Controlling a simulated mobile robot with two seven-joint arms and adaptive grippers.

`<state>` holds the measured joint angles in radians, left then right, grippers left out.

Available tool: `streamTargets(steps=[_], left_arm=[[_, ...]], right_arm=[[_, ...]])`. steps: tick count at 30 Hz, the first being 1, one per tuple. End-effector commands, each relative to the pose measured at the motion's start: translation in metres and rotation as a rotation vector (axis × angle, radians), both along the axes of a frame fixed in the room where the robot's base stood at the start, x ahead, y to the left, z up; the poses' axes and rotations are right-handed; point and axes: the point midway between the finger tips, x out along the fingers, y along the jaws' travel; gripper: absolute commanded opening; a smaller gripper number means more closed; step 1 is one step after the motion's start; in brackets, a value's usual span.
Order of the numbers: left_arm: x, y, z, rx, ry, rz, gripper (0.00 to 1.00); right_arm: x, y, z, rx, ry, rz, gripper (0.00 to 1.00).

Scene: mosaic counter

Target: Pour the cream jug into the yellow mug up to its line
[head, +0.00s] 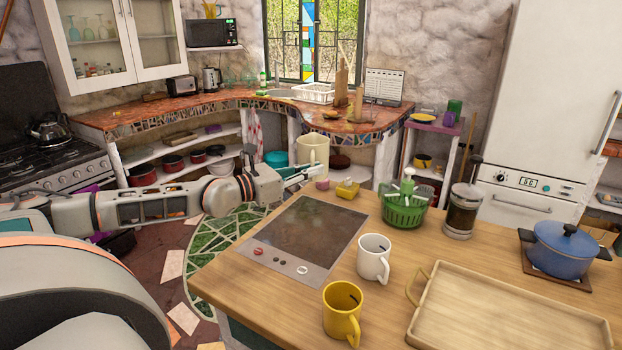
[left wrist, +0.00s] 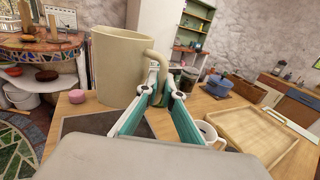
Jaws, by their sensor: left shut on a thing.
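The cream jug (head: 313,150) is upright in the air beyond the far left edge of the wooden counter. It also shows large in the left wrist view (left wrist: 115,70). My left gripper (head: 308,171) is shut on its handle (left wrist: 157,62); the fingers (left wrist: 165,88) reach forward to it. The jug's contents are hidden. The yellow mug (head: 342,312) stands upright at the counter's near edge, apart from the jug, with a dark mark on its inner wall. My right gripper is not in view.
A white mug (head: 373,258) stands just behind the yellow mug. A dark cooktop (head: 313,233) lies to the left, a wooden tray (head: 432,288) to the right.

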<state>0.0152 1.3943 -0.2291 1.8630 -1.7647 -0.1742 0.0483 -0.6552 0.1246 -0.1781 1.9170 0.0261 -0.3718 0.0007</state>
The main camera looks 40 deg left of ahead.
Motion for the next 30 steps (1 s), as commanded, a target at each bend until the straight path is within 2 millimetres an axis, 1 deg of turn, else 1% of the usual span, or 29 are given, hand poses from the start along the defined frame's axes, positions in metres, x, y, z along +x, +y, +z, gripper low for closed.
streamTargets(steps=[1,6,7,8,20,23,26,30], left_arm=[[0.0,0.0,0.003,0.002,-0.006,0.0,0.0],[0.0,0.0,0.003,0.002,-0.007,0.0,0.0],[0.0,0.0,0.003,0.002,-0.007,0.0,0.01],[0.0,0.0,0.003,0.002,-0.007,0.0,0.0],[0.001,0.0,0.004,0.001,-0.008,-0.001,0.0],[0.002,-0.003,0.008,0.002,-0.01,-0.003,0.0],[0.004,-0.008,0.017,-0.003,-0.012,-0.007,0.0],[0.006,-0.018,0.033,-0.001,-0.015,-0.023,0.0]], right_arm=[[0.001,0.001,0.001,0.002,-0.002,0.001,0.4],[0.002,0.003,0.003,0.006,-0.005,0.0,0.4],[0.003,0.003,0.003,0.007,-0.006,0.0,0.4],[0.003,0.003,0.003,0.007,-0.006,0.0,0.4],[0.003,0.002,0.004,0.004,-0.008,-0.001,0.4],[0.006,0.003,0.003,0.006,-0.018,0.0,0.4],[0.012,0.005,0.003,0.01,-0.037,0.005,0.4],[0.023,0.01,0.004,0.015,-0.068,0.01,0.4]])
